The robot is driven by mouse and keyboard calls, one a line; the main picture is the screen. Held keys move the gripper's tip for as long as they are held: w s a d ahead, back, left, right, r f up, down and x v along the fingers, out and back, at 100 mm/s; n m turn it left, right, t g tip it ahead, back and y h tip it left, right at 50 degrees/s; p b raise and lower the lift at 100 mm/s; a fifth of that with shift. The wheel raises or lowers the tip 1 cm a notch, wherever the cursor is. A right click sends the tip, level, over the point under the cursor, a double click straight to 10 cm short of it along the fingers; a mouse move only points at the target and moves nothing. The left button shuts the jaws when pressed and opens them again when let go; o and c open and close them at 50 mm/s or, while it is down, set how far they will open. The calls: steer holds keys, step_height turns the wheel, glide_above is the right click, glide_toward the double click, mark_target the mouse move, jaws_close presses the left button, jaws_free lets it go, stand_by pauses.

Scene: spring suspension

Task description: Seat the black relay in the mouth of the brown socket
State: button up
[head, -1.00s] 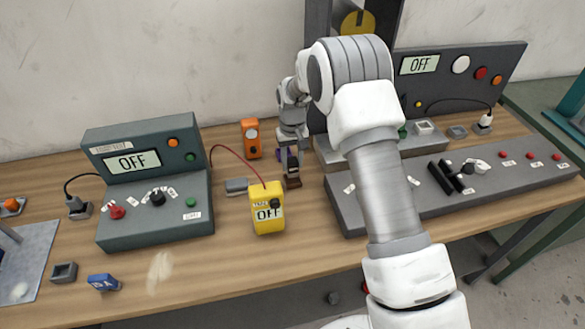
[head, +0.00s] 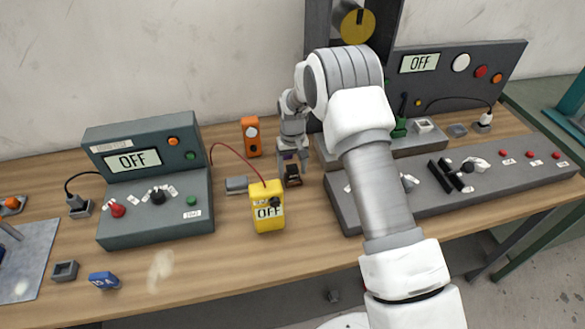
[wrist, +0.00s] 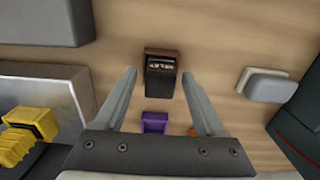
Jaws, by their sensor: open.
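The black relay (wrist: 160,84) stands between my gripper's fingers in the wrist view, with a brown edge, likely the brown socket (wrist: 161,52), at its far side. The relay overlaps the socket in this view; I cannot tell how deep it sits. In the head view the relay (head: 292,170) and socket (head: 292,182) appear as one small dark and brown block on the table. My gripper (wrist: 159,73) is open, one finger on each side of the relay with visible gaps. In the head view my gripper (head: 292,178) is around the block.
A purple piece (wrist: 155,122) lies behind the relay. A grey box (wrist: 268,85) lies to its left in the head view. A yellow meter (head: 267,207) stands in front, an orange device (head: 251,137) behind left. A grey console (head: 350,207) is right.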

step_height(320, 180, up, 13)
steer(key=b, duration=0.1)
steer(key=shift+f, duration=0.2)
step_height(320, 180, up, 10)
steer(key=r+t, duration=0.1)
glide_above(293, 167)
steer(key=s+d, duration=0.5)
steer(key=s+d+r+m+t, duration=0.1)
steer(key=s+d+r+t, duration=0.1)
steer(key=s+d+r, duration=0.35)
steer(key=s+d+r+m+t, duration=0.1)
steer(key=s+d+r, duration=0.1)
steer(key=s, duration=0.9)
steer(key=s+d+r+m+t, duration=0.1)
steer(key=s+d, duration=0.3)
steer(key=s, duration=0.8)
steer(key=shift+r+t, duration=0.3)
steer(key=shift+r, duration=0.15)
steer(key=shift+d, duration=0.15)
